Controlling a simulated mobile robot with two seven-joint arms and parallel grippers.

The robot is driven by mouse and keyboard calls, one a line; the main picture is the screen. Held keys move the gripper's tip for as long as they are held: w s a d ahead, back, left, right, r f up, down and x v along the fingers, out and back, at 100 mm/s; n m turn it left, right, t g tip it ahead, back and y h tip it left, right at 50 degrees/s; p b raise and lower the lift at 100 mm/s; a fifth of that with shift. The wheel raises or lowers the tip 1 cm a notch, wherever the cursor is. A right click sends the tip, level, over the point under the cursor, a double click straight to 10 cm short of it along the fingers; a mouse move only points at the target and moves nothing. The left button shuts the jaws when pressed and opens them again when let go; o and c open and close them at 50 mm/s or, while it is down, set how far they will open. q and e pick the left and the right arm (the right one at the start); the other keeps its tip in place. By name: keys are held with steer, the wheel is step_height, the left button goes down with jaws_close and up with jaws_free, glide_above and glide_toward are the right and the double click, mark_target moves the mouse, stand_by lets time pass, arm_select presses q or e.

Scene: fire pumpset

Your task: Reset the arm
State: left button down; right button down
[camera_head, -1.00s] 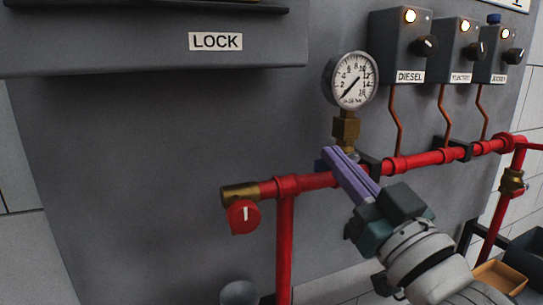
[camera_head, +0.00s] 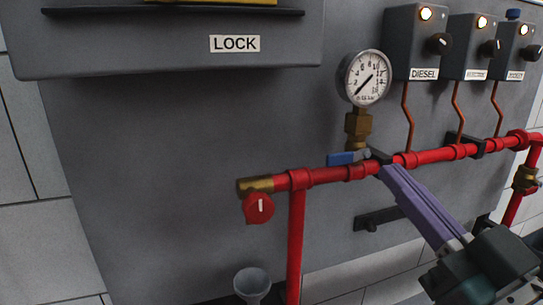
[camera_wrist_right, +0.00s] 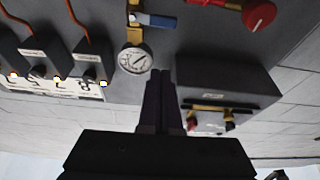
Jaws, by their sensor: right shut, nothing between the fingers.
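My right gripper (camera_head: 388,172) has purple fingers pressed together and empty. In the head view its tips are over the red pipe (camera_head: 330,174), just right of the blue valve handle (camera_head: 341,158) below the pressure gauge (camera_head: 364,78); I cannot tell if they touch. In the right wrist view the shut fingers (camera_wrist_right: 160,75) point up in the picture, with the gauge (camera_wrist_right: 136,60) to their left and the blue handle (camera_wrist_right: 155,20) above. My left gripper is not in view.
A red knob (camera_head: 258,207) hangs at the pipe's left end. The control boxes (camera_head: 412,45) stand at the upper right. A grey box with a LOCK label (camera_head: 235,43) juts out at the upper left. A grey funnel (camera_head: 252,283) is below.

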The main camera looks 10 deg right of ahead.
step_height(320, 180, down, 8)
steer(key=s+m+g+h+p, duration=0.1)
steer(key=s+g+h+p, duration=0.1)
steer(key=g, duration=0.7)
steer(key=s+a+f+n+g, duration=0.15)
steer(key=s+g, duration=0.25)
steer(key=s, duration=0.4)
steer(key=s+a+f+g, duration=0.1)
steer(key=s+f+g, duration=0.1)
steer(key=s+g, duration=0.4)
steer(key=w+r+p+v, duration=0.1)
steer(key=w+p+v, duration=0.2)
steer(key=p+v, duration=1.5)
steer(key=w+r+p+v, duration=0.1)
steer(key=w+p+v, duration=0.3)
steer(key=p+v, duration=1.5)
steer(key=shift+a+t+p, duration=0.25)
steer(key=shift+t+p, duration=0.05)
steer(key=shift+p, duration=0.55)
steer(key=shift+s, duration=0.1)
